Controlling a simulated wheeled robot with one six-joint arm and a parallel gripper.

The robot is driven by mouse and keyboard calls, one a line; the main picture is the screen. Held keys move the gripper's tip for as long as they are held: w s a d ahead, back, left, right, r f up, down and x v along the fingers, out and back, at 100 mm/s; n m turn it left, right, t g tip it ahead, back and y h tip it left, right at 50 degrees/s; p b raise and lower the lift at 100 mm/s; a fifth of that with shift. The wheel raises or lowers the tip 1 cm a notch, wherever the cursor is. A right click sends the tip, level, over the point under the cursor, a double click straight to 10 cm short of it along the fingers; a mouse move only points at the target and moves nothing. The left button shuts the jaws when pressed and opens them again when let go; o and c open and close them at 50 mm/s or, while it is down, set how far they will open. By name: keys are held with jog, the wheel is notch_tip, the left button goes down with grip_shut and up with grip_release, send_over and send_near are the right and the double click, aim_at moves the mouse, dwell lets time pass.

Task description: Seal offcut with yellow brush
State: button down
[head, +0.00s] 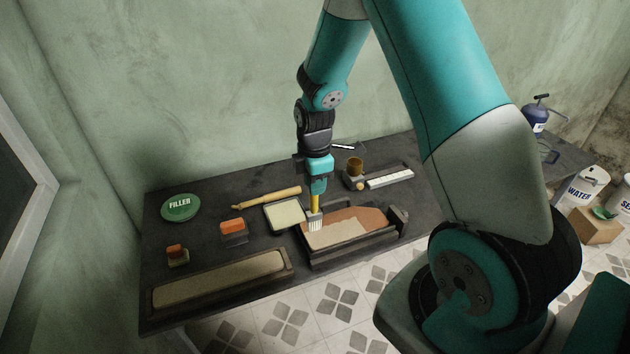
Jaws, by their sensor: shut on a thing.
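My gripper (317,190) is shut on the yellow handle of the yellow brush (315,204). The brush points down, its pale bristles over the left end of the offcut (355,218). I cannot tell whether the bristles touch the surface. The offcut is a board lying in a dark tray-like holder (350,255) near the table's front edge. Its surface is part reddish brown and part pale tan, with the pale part at the front left. A shallow square tray with a pale content (285,214) sits just left of the brush.
A long framed board (220,281) lies at the front left. Orange-topped blocks (234,232), a green filler lid (180,207) and a wooden-handled tool (268,198) lie at left. A brown jar (355,168) and white strip (390,179) stand behind the offcut.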

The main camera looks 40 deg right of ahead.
aim_at(315, 208)
notch_tip(315, 208, down, 7)
jog(key=b, duration=0.5)
jog(key=shift+f, duration=0.2)
jog(key=shift+f+b, duration=0.4)
jog(key=shift+f, duration=0.1)
jog(key=shift+d, duration=0.1)
jog(key=d, duration=0.1)
jog(key=s+d, duration=0.1)
jog(key=d, duration=0.1)
jog(key=shift+r, duration=0.1)
dwell(0.5)
jog(key=shift+s+d, duration=0.25)
jog(key=shift+d, duration=0.55)
jog(key=shift+s+d, duration=0.2)
jog(key=shift+d, duration=0.65)
